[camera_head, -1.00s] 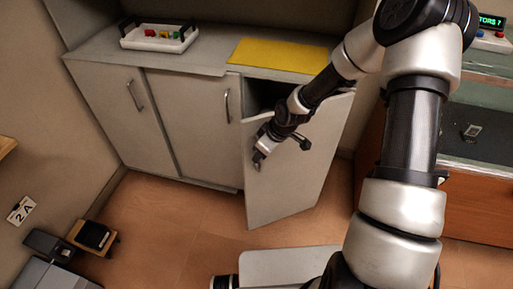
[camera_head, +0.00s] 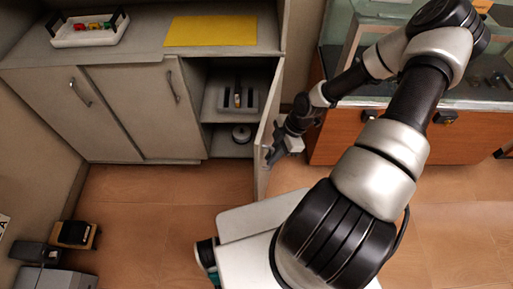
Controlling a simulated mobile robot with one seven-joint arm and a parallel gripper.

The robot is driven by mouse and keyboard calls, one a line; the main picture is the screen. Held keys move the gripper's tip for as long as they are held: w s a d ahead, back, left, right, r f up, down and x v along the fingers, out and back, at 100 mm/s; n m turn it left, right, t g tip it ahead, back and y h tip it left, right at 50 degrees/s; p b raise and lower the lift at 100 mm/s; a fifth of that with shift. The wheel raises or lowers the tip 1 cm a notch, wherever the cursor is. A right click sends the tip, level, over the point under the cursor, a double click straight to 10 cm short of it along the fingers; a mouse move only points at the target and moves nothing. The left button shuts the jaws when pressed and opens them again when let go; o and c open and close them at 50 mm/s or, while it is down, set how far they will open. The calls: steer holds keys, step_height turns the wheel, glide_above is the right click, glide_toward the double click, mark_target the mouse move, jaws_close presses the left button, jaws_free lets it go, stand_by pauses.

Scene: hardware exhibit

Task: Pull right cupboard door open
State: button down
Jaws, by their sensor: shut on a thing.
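The right cupboard door (camera_head: 263,165) stands wide open and shows almost edge-on, hinged at the right side of the cupboard. My gripper (camera_head: 270,158) is at the outer face of this door, shut on its handle, which is mostly hidden by the gripper. The opened compartment shows a shelf (camera_head: 215,112) with a grey holder (camera_head: 238,98) carrying a small item. A round dark-and-white object (camera_head: 241,134) sits on the compartment's floor.
Two other cupboard doors (camera_head: 140,112) are closed at the left. A white tray (camera_head: 88,30) and a yellow mat (camera_head: 211,31) lie on the worktop. A glass display case (camera_head: 400,95) stands at right, close to my arm. Wooden floor (camera_head: 150,205) is clear in front.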

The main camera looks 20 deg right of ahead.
steer(key=shift+s+d, duration=0.2)
steer(key=shift+d, duration=0.25)
steer(key=shift+s+d, duration=0.2)
steer(key=shift+d, duration=0.25)
steer(key=c, duration=2.1)
jaws_free()
steer(key=shift+r, duration=0.1)
steer(key=p+v, duration=0.2)
steer(key=v, duration=1.5)
steer(key=shift+r+p, duration=0.2)
steer(key=shift+p, duration=0.15)
